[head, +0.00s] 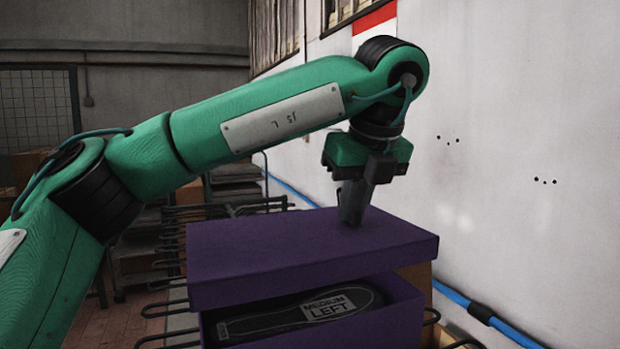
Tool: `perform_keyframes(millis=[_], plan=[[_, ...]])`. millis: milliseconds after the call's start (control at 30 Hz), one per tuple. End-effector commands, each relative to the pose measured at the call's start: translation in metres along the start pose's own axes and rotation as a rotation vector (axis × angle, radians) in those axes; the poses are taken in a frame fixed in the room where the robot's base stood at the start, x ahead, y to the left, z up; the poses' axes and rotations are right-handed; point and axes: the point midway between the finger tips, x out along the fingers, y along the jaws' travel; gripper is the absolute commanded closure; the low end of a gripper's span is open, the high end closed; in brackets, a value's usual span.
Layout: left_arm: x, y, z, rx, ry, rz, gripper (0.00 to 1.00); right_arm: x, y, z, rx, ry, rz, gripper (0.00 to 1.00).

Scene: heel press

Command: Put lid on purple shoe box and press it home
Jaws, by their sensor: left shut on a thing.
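The purple lid (270,243) is at the centre, its top facing up. It lies over the back part of the purple shoe box (412,312), with the front of the box uncovered. Whether the lid's rear touches the box is hidden. A dark insole (270,320) with a label reading "MEDIUM LEFT" shows inside the box. My left gripper (352,217) points down at the lid's top, toward its right rear, and is shut on the lid. The exact grip point is hidden by the fingers. My right gripper is not in view.
Dark metal racks (230,208) with rods stand behind and left of the box. A brown carton (415,275) shows behind the box at right. A white wall (520,120) with a blue pipe (490,315) runs along the right side.

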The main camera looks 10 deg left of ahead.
Motion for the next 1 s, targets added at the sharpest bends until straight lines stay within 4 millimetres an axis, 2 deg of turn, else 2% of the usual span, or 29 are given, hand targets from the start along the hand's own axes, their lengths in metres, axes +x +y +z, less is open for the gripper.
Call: perform_keyframes(millis=[100, 633, 1000], plan=[[-0.001, -0.002, -0.012, 0.009, 0.001, -0.001, 1.00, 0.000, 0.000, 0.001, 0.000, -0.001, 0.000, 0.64], [0.032, -0.002, -0.025, 0.008, 0.000, -0.001, 1.00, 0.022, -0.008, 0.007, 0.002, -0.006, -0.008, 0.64], [0.033, -0.002, -0.026, 0.008, 0.000, -0.001, 1.00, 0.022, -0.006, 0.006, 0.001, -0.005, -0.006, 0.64]])
